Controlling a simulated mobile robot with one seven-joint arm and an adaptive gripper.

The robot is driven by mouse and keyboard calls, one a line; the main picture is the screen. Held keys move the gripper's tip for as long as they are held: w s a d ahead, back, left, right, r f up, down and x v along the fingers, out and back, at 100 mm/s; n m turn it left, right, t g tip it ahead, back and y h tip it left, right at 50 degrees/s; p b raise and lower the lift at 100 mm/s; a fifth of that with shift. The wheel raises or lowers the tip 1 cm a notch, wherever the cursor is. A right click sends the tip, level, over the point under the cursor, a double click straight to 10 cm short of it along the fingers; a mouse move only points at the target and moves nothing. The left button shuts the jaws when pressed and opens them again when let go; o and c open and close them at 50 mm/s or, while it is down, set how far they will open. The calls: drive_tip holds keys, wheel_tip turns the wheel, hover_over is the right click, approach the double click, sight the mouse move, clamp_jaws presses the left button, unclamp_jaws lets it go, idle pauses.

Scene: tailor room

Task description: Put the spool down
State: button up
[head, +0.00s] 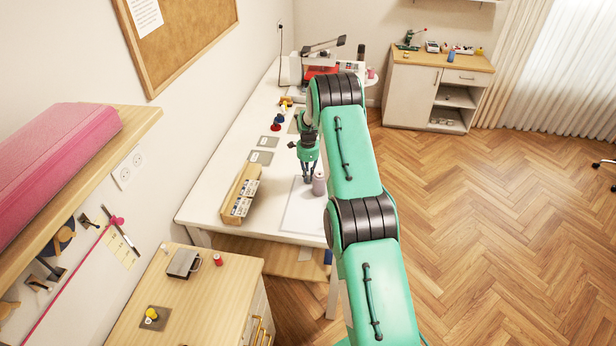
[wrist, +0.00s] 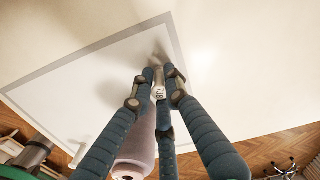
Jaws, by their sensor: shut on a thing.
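My gripper (head: 308,177) points down over the white table (head: 240,165), above a pale grey-edged mat (head: 303,212). In the wrist view its blue fingers (wrist: 158,84) are closed around a small, silvery-white spool-like thing (wrist: 159,92). The fingers hide most of it, and I cannot tell whether it touches the mat. Dark shadows lie on the mat just past the fingertips. A larger pale pink cone of thread (head: 319,184) stands right beside the gripper; it also shows behind the left finger in the wrist view (wrist: 136,150).
A wooden box of small packets (head: 240,195) stands left of the mat. Grey cards (head: 261,157) and a red-and-blue object (head: 277,122) lie farther back. A machine with red parts (head: 318,72) is at the far end. A wooden cabinet (head: 190,290) stands in front.

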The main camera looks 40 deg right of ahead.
drive_tip(key=shift+f, duration=0.15)
drive_tip(key=o, duration=0.7)
drive_tip(key=shift+r+b, duration=0.35)
drive_tip(key=shift+r, duration=5.8)
